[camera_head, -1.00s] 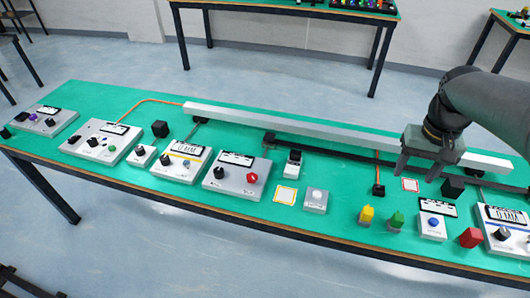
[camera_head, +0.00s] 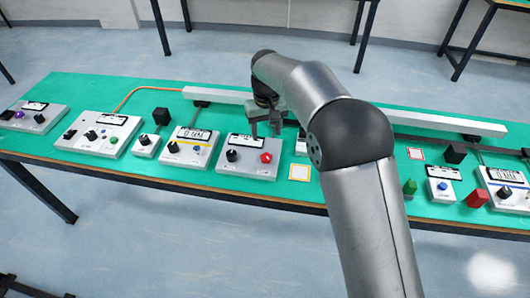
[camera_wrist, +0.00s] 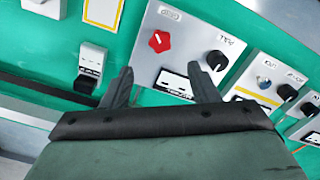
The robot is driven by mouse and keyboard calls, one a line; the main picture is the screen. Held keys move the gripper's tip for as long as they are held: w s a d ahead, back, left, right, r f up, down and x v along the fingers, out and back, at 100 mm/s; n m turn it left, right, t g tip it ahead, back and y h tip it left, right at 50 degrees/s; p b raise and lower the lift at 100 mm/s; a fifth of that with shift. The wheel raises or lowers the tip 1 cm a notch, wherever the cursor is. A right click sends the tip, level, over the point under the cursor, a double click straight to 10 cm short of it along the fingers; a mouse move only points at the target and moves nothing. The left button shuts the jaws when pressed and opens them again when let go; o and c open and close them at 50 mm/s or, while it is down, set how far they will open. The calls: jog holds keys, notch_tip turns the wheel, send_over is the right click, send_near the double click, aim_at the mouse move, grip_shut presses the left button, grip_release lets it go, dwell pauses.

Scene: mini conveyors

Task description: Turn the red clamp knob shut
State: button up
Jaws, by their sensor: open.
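The red clamp knob (camera_head: 266,157) sits at the right of a grey control box (camera_head: 232,168), which also has a black knob (camera_head: 231,155) and a label plate. In the wrist view the red knob (camera_wrist: 159,41) is star-shaped and lies beyond my fingertips, roughly between their lines. My gripper (camera_head: 265,129) is open and empty, above the back edge of that box. It also shows in the wrist view (camera_wrist: 165,75), its two dark fingers apart and not touching the knob. Whether the clamp is shut cannot be told.
A white switch block (camera_wrist: 91,66) stands beside the box, partly hidden by my arm in the head view. A yellow-framed card (camera_head: 300,172) lies to the right. Another box with a black knob (camera_head: 173,147) stands to the left. A long grey rail (camera_head: 222,96) runs behind.

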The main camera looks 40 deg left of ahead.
aim_at(266, 156)
notch_tip(266, 156, down, 10)
jog(key=shift+f+p, duration=0.15)
jog(key=shift+p, duration=0.2)
jog(key=c, duration=1)
